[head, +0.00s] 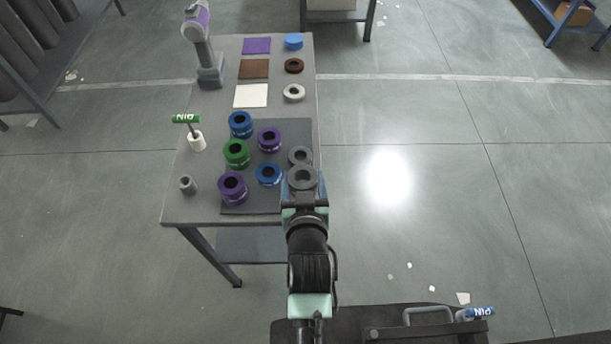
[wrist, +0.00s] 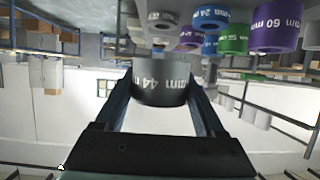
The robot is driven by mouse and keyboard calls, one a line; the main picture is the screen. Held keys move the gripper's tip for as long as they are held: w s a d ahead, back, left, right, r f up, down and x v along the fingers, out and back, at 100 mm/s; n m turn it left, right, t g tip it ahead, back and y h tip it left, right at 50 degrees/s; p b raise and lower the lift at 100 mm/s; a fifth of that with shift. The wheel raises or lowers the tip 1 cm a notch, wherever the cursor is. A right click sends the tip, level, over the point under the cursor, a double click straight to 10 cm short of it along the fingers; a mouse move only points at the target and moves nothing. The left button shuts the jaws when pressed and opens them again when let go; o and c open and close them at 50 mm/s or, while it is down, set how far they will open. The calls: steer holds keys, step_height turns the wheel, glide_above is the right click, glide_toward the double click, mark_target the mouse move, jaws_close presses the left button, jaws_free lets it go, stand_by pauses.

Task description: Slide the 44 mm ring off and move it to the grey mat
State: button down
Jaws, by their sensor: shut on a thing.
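The dark grey ring marked 44 mm (head: 302,178) is between the fingers of my gripper (head: 303,190), at the right front edge of the table. In the wrist view, which is upside down, the 44 mm ring (wrist: 160,83) is clamped from both sides by my gripper (wrist: 158,88). It looks clear of the table, with no post seen through it. A dark grey flat board (head: 290,130) lies under several rings; I see no separate small grey mat.
Another grey ring (head: 301,156) is just behind the held one. Blue (head: 268,174), purple (head: 232,188) and green (head: 236,153) rings stand to its left. White (head: 251,96), brown (head: 254,69) and purple (head: 256,45) mats lie further back. A small post (head: 187,186) stands front left.

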steer(key=w, duration=0.1)
steer(key=w+b, duration=0.1)
steer(key=w, duration=0.2)
steer(key=shift+a+f+b, duration=0.25)
steer(key=shift+b, duration=0.05)
step_height(320, 180, down, 9)
steer(key=b, duration=0.7)
steer(key=shift+s+r, duration=0.1)
steer(key=shift+r, duration=0.05)
steer(key=shift+c, duration=0.6)
jaws_free()
steer(key=shift+o, duration=0.6)
steer(key=shift+s, duration=0.15)
steer(key=v, duration=1.2)
steer(key=shift+s+r, duration=0.25)
steer(key=shift+s, duration=0.05)
steer(key=shift+d, duration=0.15)
